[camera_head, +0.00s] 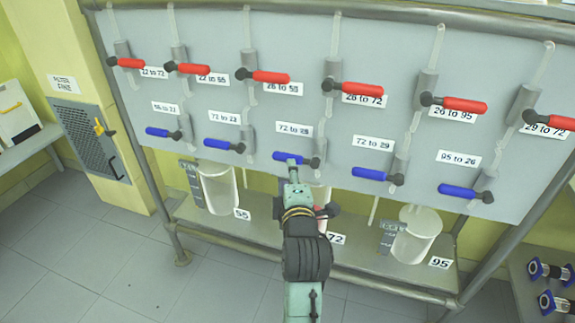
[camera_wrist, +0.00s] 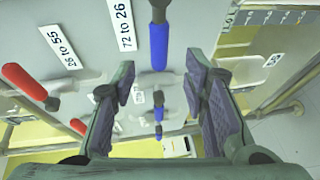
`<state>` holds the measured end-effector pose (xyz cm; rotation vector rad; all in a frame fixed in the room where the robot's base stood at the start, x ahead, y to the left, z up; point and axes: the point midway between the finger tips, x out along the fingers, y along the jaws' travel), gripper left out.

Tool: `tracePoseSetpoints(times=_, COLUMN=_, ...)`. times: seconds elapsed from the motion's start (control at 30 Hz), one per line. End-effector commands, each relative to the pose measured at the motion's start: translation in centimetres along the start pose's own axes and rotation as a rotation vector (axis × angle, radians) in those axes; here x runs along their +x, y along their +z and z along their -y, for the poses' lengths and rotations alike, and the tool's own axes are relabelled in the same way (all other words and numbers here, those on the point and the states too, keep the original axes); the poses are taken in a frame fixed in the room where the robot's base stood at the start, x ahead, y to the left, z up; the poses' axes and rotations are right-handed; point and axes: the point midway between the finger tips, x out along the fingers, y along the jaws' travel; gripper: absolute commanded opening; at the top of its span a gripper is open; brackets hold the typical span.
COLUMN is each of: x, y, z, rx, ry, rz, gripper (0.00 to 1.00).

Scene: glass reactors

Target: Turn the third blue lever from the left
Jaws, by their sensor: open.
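A row of blue levers runs along the lower part of the grey panel (camera_head: 207,95). The third blue lever from the left (camera_head: 284,156) lies nearly level, its handle pointing left, under a "72 to" label. My gripper (camera_head: 293,169) is at this lever, partly in front of it. In the wrist view, my open gripper (camera_wrist: 162,70) has a finger on each side of the near blue lever's (camera_wrist: 158,45) free end. I cannot tell whether either finger touches it. Two more blue levers (camera_wrist: 160,103) show smaller between the fingers.
Red levers (camera_head: 270,77) line the panel above the blue ones. The neighbouring blue levers (camera_head: 222,144) (camera_head: 370,174) sit on either side. Glass vessels (camera_head: 218,188) (camera_head: 415,238) stand on the shelf below. A metal frame (camera_head: 133,140) borders the panel; the floor at left is clear.

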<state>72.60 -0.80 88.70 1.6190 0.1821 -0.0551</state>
Motion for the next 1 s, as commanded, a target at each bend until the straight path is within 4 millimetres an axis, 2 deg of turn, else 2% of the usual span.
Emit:
tracePoseSetpoints(times=0.03, x=0.4, y=0.0, z=0.6, rx=-0.001, ry=0.007, rz=0.0, gripper=0.4)
tracePoseSetpoints(times=0.33, x=1.4, y=0.0, z=0.5, rx=0.0, ry=0.008, rz=0.001, gripper=0.4)
tracePoseSetpoints(times=0.37, x=2.1, y=-0.1, z=-0.2, rx=0.001, ry=0.0, rz=0.0, gripper=0.4)
tracePoseSetpoints(times=0.5, x=5.2, y=-0.1, z=-0.3, rx=0.001, ry=-0.002, rz=0.001, gripper=0.4)
tracePoseSetpoints(times=0.7, x=8.1, y=0.0, z=-0.3, rx=0.001, ry=-0.001, rz=0.001, gripper=0.4)
tracePoseSetpoints(times=1.0, x=9.4, y=0.0, z=-0.1, rx=0.001, ry=0.002, rz=0.002, gripper=0.4)
